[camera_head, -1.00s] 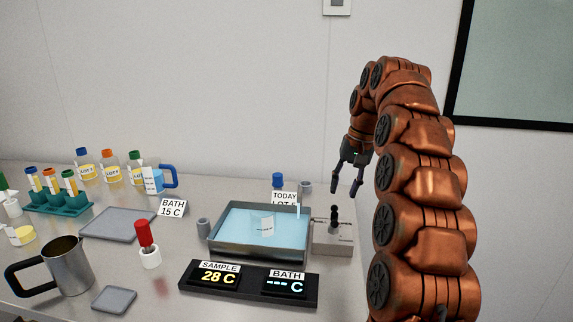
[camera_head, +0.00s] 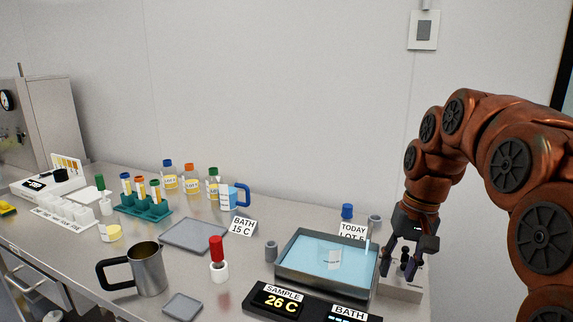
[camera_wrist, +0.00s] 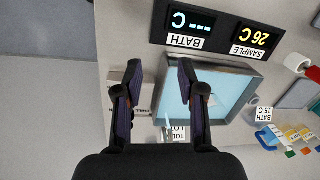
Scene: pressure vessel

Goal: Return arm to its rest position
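My copper-coloured arm is at the right of the head view, bent over the bench. My gripper (camera_head: 403,262) points down, its two dark fingers spread apart with nothing between them. It hangs above or in front of a small grey block (camera_head: 402,291) with dark pegs, right of the water bath (camera_head: 325,289). In the wrist view the open fingers (camera_wrist: 160,75) show above the block and the left edge of the bath. A small labelled beaker sits in the blue water.
A display (camera_head: 283,298) reads SAMPLE 26 C. A steel mug (camera_head: 149,270), red-handled tool (camera_head: 217,252), tube rack (camera_head: 143,208), bottles and blue-handled jug (camera_head: 234,196) stand to the left. A grey cabinet (camera_head: 50,125) is at the far left. The air above the bench is clear.

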